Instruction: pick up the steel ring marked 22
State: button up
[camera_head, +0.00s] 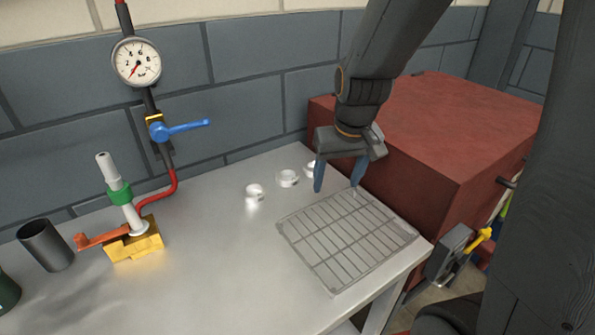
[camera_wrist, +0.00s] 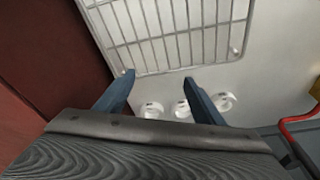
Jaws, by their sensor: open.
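Three pale steel rings lie in a row on the grey table behind the wire rack: a left ring (camera_head: 254,191), a middle ring (camera_head: 287,178) and a right ring (camera_head: 311,167), partly hidden by my gripper. They also show in the wrist view as one ring (camera_wrist: 152,110), another (camera_wrist: 182,109) and a third (camera_wrist: 224,101). Their marks are too small to read, so I cannot tell which is 22. My gripper (camera_head: 338,190) is open and empty, pointing down above the rack's back edge. In the wrist view its fingertips (camera_wrist: 159,75) are apart with nothing between them.
A wire rack (camera_head: 345,240) lies on the table (camera_head: 215,275). A red box (camera_head: 430,135) stands close on the right. A yellow-based valve fitting (camera_head: 134,243) and a dark cup (camera_head: 45,245) stand left. A gauge (camera_head: 137,62) and blue-handled valve (camera_head: 175,129) are at the wall.

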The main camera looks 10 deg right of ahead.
jog(key=n+t+b, duration=0.1)
jog(key=t+b, duration=0.1)
jog(key=b, duration=0.1)
send_near(308, 172)
jog(key=w+d, duration=0.2)
jog(key=d, duration=0.1)
jog(key=shift+w+a+f, duration=0.15)
jog(key=shift+a+f, duration=0.15)
jog(key=shift+f, duration=0.1)
jog(key=shift+p+x, duration=0.7)
jog(key=shift+x, duration=2.7)
jog(key=shift+w+d, duration=0.1)
jog(key=shift+c, duration=0.3)
jog(key=c, duration=1.1)
